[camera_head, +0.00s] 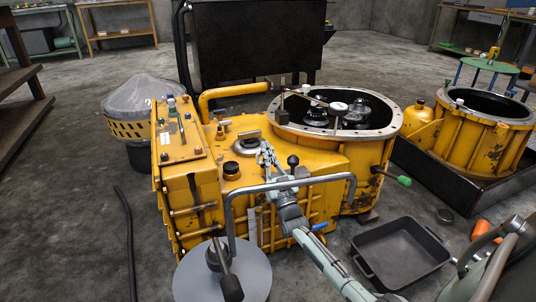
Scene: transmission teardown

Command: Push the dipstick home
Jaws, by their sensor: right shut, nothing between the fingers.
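The yellow transmission housing (325,165) stands in the middle of the head view. My right arm reaches up from the bottom right, over the grey bent pipe. My right gripper (266,154) is over the housing's top, shut and empty, beside the round grey fitting (246,147). I cannot clearly make out the dipstick; the gripper covers part of the surface there. A black knob (293,160) on a short stem stands just right of the gripper. A black cap (231,169) is to its lower left. My left gripper is not in view.
The grey bent pipe (322,181) spans the housing's front edge. A grey disc (224,279) lies in front. A black tray (402,255) is on the floor at right. A second yellow housing (466,145) stands farther right. A black hose (129,235) lies at left.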

